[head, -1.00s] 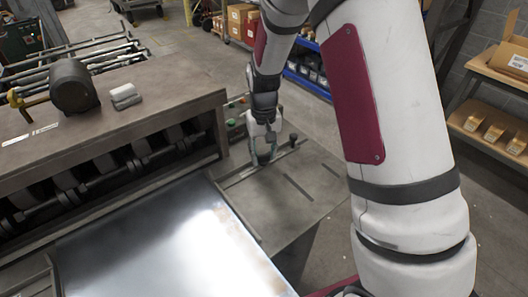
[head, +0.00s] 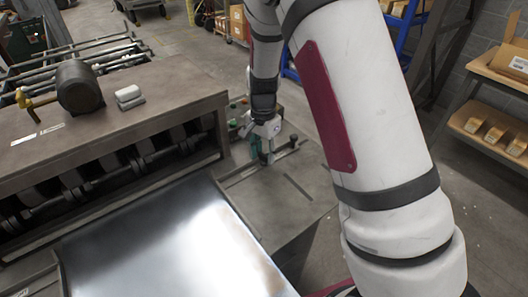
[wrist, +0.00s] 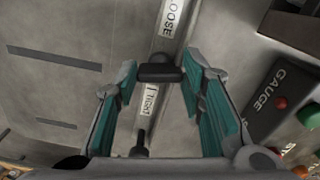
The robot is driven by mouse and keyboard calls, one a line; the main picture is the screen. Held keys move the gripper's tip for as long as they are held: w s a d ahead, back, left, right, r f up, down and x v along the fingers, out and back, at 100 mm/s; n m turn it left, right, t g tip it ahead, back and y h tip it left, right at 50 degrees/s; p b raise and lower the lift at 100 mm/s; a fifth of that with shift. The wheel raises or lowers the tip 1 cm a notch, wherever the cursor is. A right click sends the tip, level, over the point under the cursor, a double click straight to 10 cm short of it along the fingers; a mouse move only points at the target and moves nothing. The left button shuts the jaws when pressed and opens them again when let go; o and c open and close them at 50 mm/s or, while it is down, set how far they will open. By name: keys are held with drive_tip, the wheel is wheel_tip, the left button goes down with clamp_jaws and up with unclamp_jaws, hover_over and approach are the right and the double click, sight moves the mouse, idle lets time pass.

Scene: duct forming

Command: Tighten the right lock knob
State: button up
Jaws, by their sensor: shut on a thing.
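My gripper (wrist: 160,75) has its teal fingers on either side of a black lock knob (wrist: 160,73), closed on its bar-shaped head. The knob sits on a metal strip between a LOOSE label (wrist: 173,18) and a TIGHT label (wrist: 151,98). In the head view my gripper (head: 266,158) is down at the side table, and its fingers largely hide the held knob. A second dark knob (head: 293,138) stands on the same strip to the right, apart from the gripper.
A control box marked GAUGE (wrist: 280,95) with red and green buttons lies close beside the fingers. The machine with rollers (head: 110,165) and a shiny metal sheet (head: 175,245) are to the left. The side table (head: 300,190) has bare slotted surface.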

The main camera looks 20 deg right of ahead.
sight(263, 155)
drive_tip(key=shift+m, duration=1.3)
drive_tip(key=o, duration=1.1)
drive_tip(key=shift+o, duration=0.2)
wheel_tip(263, 155, up, 12)
